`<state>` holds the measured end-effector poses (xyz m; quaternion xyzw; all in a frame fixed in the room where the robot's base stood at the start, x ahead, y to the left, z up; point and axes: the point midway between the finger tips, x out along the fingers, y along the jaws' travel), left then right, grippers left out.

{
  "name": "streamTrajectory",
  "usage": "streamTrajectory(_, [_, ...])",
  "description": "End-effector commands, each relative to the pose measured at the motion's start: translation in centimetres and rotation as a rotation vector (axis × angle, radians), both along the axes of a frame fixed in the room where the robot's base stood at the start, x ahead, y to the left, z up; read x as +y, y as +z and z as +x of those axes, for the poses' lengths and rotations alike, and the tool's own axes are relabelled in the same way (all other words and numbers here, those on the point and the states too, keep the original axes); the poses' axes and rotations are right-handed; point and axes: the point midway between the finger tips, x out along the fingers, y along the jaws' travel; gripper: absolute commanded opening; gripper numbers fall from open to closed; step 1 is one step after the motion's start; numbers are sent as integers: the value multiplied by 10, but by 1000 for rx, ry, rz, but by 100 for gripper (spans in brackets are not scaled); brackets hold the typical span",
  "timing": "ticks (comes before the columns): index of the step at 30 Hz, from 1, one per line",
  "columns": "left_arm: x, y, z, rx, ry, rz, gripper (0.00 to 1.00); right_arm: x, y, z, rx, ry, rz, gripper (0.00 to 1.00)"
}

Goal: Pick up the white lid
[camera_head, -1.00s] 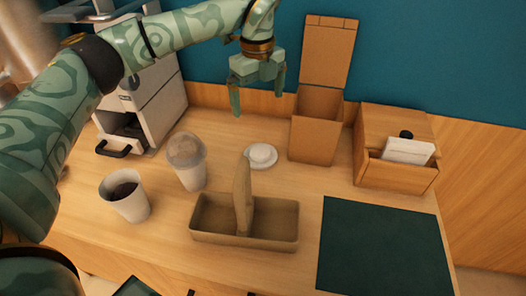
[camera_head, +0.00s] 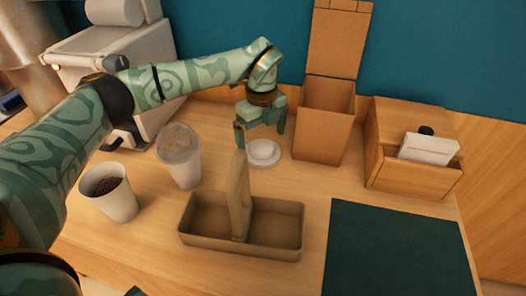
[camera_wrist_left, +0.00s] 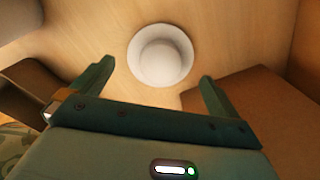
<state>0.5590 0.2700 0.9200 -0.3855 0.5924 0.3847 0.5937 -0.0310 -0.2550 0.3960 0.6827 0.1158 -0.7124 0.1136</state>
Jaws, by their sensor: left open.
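The white lid (camera_head: 263,153) lies flat on the wooden counter, a round disc with a raised centre. It also shows whole in the left wrist view (camera_wrist_left: 160,55), ahead of and between the fingertips. My left gripper (camera_head: 260,143) is open and empty, pointing down above the lid. In the left wrist view its two fingers (camera_wrist_left: 157,75) are spread wide, with the lid beyond the tips and apart from them. My right gripper is in neither view.
A two-part caddy (camera_head: 222,243) with an upright handle stands in front of the lid. A tall cardboard box (camera_head: 322,130) stands close on its right. A clear-domed cup (camera_head: 182,167) and a bean-filled cup (camera_head: 115,203) stand left. A wooden box (camera_head: 400,178) and dark mat (camera_head: 395,255) are right.

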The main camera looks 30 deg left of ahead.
Motion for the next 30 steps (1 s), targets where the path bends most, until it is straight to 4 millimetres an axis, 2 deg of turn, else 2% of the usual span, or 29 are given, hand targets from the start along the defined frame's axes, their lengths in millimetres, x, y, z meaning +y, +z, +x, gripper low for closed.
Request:
streamTrajectory(1, [-1, -16, 0, 7, -1, 0, 100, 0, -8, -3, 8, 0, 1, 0])
streamTrajectory(3, [-1, -29, 0, 8, -1, 0, 100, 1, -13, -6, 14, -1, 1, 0])
streamTrajectory(6, [-1, -39, 0, 5, 0, 0, 100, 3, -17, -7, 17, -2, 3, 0])
streamTrajectory(12, [-1, -38, 0, 2, 0, 1, 100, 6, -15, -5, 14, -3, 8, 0])
streamTrajectory(13, [-1, -38, 0, 2, 0, 1, 97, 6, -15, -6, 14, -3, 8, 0])
streamTrajectory(16, [-1, -38, 0, 2, 0, 1, 70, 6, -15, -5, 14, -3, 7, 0])
streamTrajectory(27, [-1, -37, 0, 2, 0, 1, 69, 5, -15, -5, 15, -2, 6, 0])
streamTrajectory(30, [-1, -28, 0, -1, -1, 1, 68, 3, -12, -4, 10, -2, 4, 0])
